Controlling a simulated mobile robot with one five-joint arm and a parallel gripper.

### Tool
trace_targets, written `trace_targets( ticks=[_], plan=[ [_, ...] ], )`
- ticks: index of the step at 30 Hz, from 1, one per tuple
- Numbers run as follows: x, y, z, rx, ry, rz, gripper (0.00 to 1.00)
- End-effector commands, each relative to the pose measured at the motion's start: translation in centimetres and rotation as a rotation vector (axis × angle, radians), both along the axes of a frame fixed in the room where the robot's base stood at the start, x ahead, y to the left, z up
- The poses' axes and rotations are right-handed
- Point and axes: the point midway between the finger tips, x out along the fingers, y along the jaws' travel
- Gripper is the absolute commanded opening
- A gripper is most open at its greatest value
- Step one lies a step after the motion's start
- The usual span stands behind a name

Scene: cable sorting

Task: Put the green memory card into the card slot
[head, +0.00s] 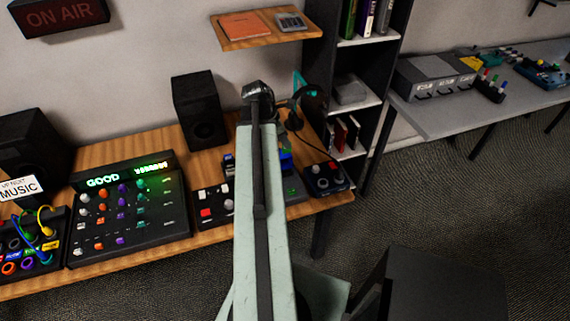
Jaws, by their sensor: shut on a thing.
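My arm rises from the bottom edge through the middle of the head view to a dark joint at its far end. My gripper's fingers cannot be made out; the arm hides what lies behind it. I cannot pick out the green memory card. A small dark box with a green top (293,188) shows partly just right of my arm on the desk, with a blue piece (286,160) behind it. I cannot tell whether either has the card slot.
The wooden desk (150,155) bears a mixer (125,222) with a lit GOOD display, a patch box (30,245), a red-button box (211,208), a knob box (325,179) and a black speaker (199,110). A shelf unit (361,45) and grey table (440,103) stand right.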

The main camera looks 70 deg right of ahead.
Motion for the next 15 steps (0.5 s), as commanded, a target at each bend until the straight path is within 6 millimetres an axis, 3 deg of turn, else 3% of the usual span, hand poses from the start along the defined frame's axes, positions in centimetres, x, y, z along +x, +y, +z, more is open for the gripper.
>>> trace_targets(
  ticks=[1, 3, 15],
  plan=[
    [0.0, 0.0, -3.6, 0.0, 0.0, -0.001, 0.0],
    [-0.1, 0.0, -5.0, 0.0, 0.0, -0.001, 0.0],
    [-0.1, 0.0, -5.8, 0.0, 0.0, -0.002, 0.0]
  ],
)
